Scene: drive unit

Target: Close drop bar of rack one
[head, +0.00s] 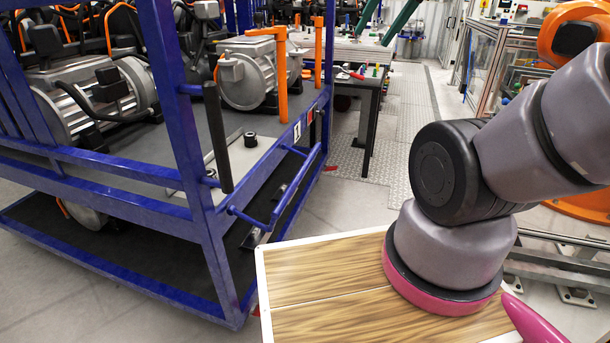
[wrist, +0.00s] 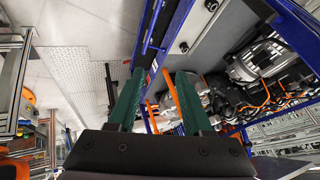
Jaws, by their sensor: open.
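The blue rack (head: 190,120) stands on the left, with a "1" label (head: 297,132) on its near right edge. A blue bar (head: 285,200) sits low along its right side, below shelf level, and looks like the drop bar; I cannot tell for certain. In the wrist view, the rack's blue frame (wrist: 178,22) runs down from the top. Two dark green fingers of my gripper (wrist: 162,72) stand apart with nothing held between them. The gripper (head: 372,38) also shows at the top of the head view, apart from the low blue bar.
Grey drive units (head: 250,72) and orange posts (head: 281,75) stand on the rack's shelf. A black upright handle (head: 218,138) is at its near corner. A table with tools (head: 365,78) is behind. An orange machine (head: 575,35) is at right. Grated floor (head: 405,120) is clear.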

